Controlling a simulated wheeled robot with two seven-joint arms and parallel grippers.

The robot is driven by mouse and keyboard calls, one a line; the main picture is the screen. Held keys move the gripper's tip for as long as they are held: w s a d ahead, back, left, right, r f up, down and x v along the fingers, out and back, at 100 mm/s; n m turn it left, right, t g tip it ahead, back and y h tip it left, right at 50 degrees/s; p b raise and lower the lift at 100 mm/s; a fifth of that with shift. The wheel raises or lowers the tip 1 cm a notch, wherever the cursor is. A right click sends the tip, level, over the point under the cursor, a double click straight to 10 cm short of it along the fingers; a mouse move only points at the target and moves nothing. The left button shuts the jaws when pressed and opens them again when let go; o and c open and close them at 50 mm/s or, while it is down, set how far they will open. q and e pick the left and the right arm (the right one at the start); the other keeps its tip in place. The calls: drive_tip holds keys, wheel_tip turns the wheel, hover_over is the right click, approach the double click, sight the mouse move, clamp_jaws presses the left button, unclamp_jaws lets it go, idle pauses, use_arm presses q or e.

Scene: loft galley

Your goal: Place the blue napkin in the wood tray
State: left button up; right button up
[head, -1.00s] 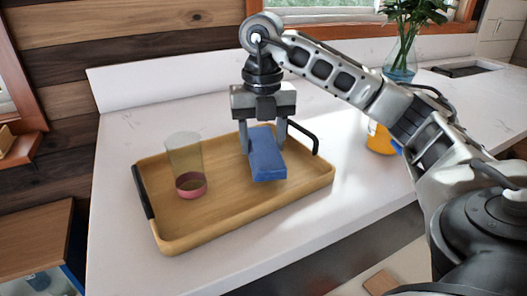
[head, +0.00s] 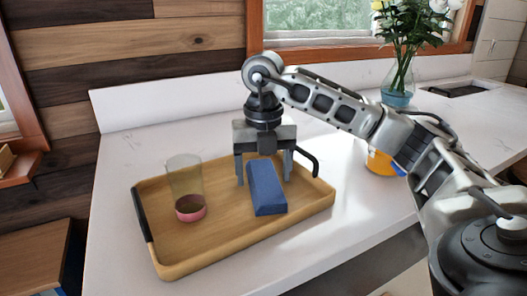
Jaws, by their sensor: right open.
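The blue napkin (head: 267,190) is a folded block lying in the wood tray (head: 210,240), right of its middle. The tray has a black handle at each end and sits on the white counter. My right gripper (head: 263,179) is open above the napkin, its fingers apart on either side of the napkin's far end. Whether a finger touches the napkin, I cannot tell. My left gripper is not in view.
A clear glass with a pink base (head: 187,190) stands in the left part of the tray. An orange container (head: 382,163) is on the counter behind my right arm. A vase of flowers (head: 398,82) stands farther back. The counter left of the tray is clear.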

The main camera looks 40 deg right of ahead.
sight(264, 178)
use_arm(q)
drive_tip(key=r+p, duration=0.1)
drive_tip(key=p, duration=0.1)
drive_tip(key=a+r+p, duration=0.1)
drive_tip(key=p, duration=0.1)
use_arm(e)
wheel_tip(264, 178, up, 12)
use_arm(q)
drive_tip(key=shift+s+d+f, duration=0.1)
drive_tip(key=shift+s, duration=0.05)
use_arm(e)
drive_tip(key=shift+f, duration=0.1)
